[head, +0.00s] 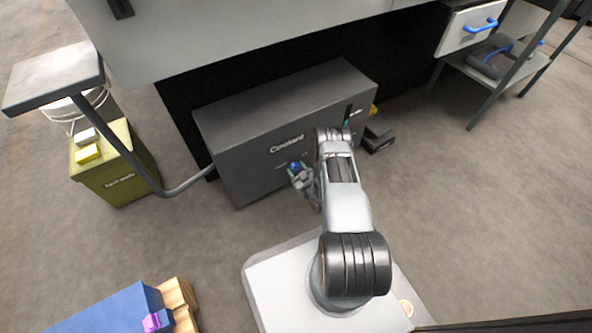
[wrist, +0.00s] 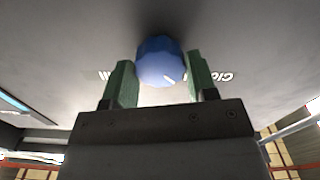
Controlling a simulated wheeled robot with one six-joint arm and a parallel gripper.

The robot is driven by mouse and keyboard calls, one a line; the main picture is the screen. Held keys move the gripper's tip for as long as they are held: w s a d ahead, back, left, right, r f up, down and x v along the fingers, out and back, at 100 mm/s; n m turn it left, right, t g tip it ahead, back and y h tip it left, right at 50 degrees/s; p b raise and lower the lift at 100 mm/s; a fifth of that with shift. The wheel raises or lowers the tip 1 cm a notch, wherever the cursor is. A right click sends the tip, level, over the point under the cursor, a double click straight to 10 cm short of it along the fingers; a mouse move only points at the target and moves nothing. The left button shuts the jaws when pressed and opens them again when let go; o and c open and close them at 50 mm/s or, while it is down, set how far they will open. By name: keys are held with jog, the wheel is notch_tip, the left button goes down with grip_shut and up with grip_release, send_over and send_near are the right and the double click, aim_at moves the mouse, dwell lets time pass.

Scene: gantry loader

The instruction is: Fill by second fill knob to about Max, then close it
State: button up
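A dark grey tank marked "Coolant" (head: 240,150) stands low under the machine. A blue knob (head: 295,167) sits on its front face, and my gripper (head: 300,176) is at it. In the wrist view the blue knob (wrist: 160,60) lies between the two green fingers of my gripper (wrist: 162,78), which appear to touch its sides. The knob's white mark points to the lower right there. Partly covered labels flank the knob, with "Clo" readable on the right. A dark gauge strip with some cyan (head: 347,117) is on the tank's right; its markings are unreadable.
An olive bin (head: 118,180) with yellow and white blocks stands at the left. A bent grey pipe arm (head: 130,150) reaches near the tank's left. A blue box (head: 105,313) is at the lower left. A metal shelf stand (head: 490,85) is at the upper right. Floor at the right is clear.

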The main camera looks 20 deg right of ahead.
jog(key=c, duration=0.5)
jog(key=m, duration=0.5)
jog(key=shift+m, duration=0.3)
jog(key=o, duration=1)
jog(key=shift+c, duration=0.2)
